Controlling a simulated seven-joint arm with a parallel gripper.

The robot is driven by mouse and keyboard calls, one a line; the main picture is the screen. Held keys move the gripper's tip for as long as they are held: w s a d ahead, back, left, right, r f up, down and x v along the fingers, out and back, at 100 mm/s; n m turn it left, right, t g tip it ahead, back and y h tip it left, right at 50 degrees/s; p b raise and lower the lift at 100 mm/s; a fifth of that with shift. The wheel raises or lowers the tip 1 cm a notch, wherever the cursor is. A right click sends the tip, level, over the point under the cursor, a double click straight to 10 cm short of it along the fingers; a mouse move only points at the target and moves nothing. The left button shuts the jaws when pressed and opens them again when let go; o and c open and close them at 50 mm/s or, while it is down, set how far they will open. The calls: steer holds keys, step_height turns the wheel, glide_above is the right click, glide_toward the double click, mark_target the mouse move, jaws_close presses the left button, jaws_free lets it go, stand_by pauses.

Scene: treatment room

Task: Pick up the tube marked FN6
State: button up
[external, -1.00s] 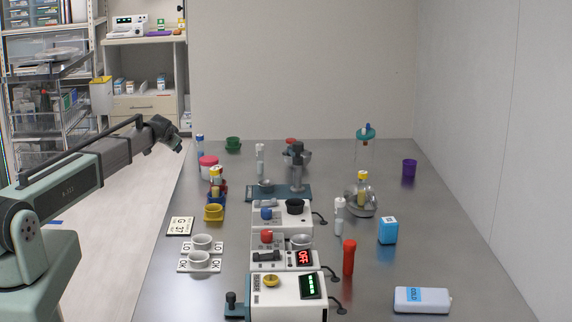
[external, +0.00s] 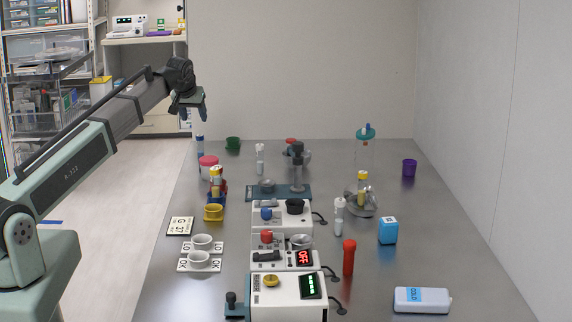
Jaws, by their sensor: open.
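Several tubes stand on the metal table, and no FN6 marking is legible at this size, so I cannot tell which tube bears it. They include a blue-capped tube (external: 200,147), a yellow-capped tube (external: 215,184) in a blue and red rack, a white-capped tube (external: 260,158), another white-capped tube (external: 339,216), a yellow-capped tube (external: 362,187) on a round metal holder and a red tube (external: 348,257). My gripper (external: 203,113) is open, high above the table's far left edge, pointing down and clear of all tubes.
White devices (external: 285,297) with displays line the table's middle. White cups (external: 201,242) on marked cards, a yellow cup (external: 213,212) and a pink-lidded jar (external: 208,167) stand left. A blue box (external: 388,230), a COLD pack (external: 421,299) and a purple cup (external: 409,168) stand right, with bare table between.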

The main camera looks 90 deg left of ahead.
mark_target(199, 137)
steer(key=x, duration=0.8)
steer(key=shift+a+f, duration=0.1)
steer(key=shift+f, duration=0.05)
steer(key=shift+s+d+f+x, duration=0.1)
steer(key=shift+d+x, duration=0.05)
steer(key=shift+x, duration=0.75)
steer(key=shift+s+d+f+x, duration=0.1)
steer(key=shift+d+x, duration=0.05)
steer(key=shift+x, duration=0.7)
steer(key=shift+s+d+f+x, duration=0.1)
steer(key=shift+x, duration=0.8)
steer(key=shift+c, duration=0.4)
steer(key=c, duration=1)
steer(key=shift+o, duration=0.2)
steer(key=shift+r, duration=0.1)
